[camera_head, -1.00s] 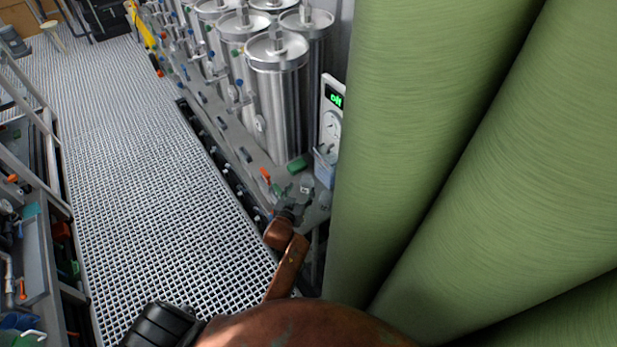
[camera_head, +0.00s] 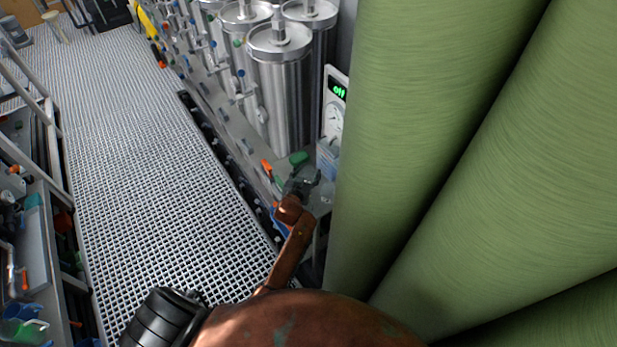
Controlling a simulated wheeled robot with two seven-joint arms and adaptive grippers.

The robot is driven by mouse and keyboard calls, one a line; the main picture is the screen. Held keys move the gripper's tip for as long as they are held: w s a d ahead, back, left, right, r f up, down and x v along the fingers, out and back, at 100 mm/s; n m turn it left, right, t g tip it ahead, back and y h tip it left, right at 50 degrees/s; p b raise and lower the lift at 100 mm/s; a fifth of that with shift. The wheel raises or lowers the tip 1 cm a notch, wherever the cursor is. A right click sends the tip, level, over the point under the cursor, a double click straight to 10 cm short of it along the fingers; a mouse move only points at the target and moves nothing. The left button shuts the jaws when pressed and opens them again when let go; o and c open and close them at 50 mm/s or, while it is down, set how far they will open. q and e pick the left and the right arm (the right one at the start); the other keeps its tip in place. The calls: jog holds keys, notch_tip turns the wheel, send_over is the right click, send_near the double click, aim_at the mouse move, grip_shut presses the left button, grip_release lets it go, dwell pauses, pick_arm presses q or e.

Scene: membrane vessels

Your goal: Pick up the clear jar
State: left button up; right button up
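My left gripper (camera_head: 303,184) is at the near end of the grey ledge below the steel cylinders. Its two dark fingers look spread apart, with nothing clearly held between them. A small pale, see-through object (camera_head: 327,194), which may be the clear jar, shows just right of the fingers on the ledge; it is too small to be sure. A bluish clear container (camera_head: 328,158) stands behind it below the white panel. The gripper hides part of the ledge. My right gripper is not in view.
Tall steel cylinders (camera_head: 280,95) stand behind the gripper. A green object (camera_head: 298,158) and an orange-handled one (camera_head: 267,167) lie near it. Large green cylinders (camera_head: 430,130) fill the right side. A white panel (camera_head: 335,110) reads "off". The grating floor (camera_head: 150,190) is clear.

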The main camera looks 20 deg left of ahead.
pick_arm(q)
jog(key=c, duration=1.2)
jog(key=shift+r, duration=0.6)
jog(key=s+r+p, duration=0.2)
jog(key=s+r, duration=0.9)
jog(key=s, duration=0.3)
jog(key=shift+r, duration=0.35)
